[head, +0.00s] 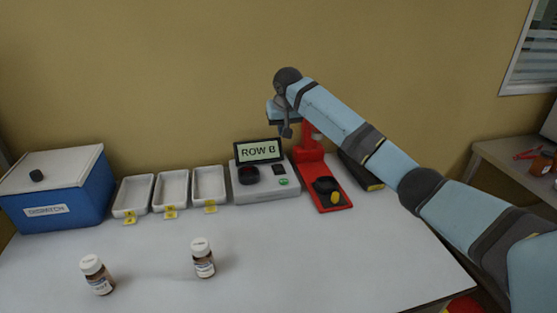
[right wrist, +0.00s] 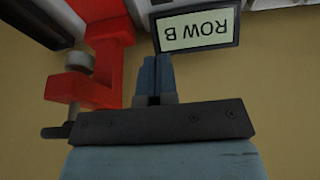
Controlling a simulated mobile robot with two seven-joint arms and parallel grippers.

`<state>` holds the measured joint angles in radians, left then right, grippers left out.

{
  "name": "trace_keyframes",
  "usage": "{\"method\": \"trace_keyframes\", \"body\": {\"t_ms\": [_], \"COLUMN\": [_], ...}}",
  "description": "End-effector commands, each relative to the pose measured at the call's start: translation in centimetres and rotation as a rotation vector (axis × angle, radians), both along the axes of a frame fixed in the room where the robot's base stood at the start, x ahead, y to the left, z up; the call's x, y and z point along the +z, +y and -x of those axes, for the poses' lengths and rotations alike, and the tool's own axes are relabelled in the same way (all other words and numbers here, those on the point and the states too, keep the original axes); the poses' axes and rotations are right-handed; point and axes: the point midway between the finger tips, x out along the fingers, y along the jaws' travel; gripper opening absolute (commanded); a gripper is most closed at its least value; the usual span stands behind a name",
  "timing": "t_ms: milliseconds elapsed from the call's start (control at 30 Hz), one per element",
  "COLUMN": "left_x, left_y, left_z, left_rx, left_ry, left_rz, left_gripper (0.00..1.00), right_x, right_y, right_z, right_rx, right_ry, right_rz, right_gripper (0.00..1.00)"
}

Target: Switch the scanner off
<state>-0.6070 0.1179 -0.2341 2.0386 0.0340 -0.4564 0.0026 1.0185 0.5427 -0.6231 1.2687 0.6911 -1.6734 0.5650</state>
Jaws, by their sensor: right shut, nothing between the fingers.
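The scanner (head: 265,193) is a pale grey box at the back of the table, with a round dark well, a small dark square and a green button (head: 283,182) on top. Its raised screen (head: 259,151) is lit and reads "ROW B". The screen shows upside down in the right wrist view (right wrist: 198,28). My right gripper (head: 287,131) is above and behind the scanner's right side, apart from it. In the right wrist view its fingers (right wrist: 154,75) are together and empty. My left gripper is out of view.
A red stand (head: 309,150) with a black knob on its base is just right of the scanner. White trays (head: 208,186) with yellow tags and a blue box (head: 60,200) stand left. Two bottles (head: 97,275) (head: 203,258) stand in front. The table's front middle (head: 290,260) is clear.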

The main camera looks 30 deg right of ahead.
Motion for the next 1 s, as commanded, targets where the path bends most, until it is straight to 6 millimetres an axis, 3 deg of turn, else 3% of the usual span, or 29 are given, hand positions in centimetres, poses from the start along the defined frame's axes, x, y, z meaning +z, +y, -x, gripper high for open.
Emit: {"method": "trace_keyframes", "body": {"t_ms": [267,800,1000], "left_x": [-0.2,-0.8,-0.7], "left_y": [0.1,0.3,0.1], "left_z": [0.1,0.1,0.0], "left_rx": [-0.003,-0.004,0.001], "left_ry": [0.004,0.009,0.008], "left_rz": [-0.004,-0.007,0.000], "left_gripper": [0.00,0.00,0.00], "right_x": [-1.0,-11.0,-13.0], "right_y": [0.0,-0.9,-0.9], "right_z": [-0.3,-3.4,-3.6], "right_rx": [0.001,0.002,0.002], "right_ry": [0.000,0.001,0.000], "right_rz": [0.000,0.000,0.001], "right_gripper": [0.00,0.00,0.00]}}
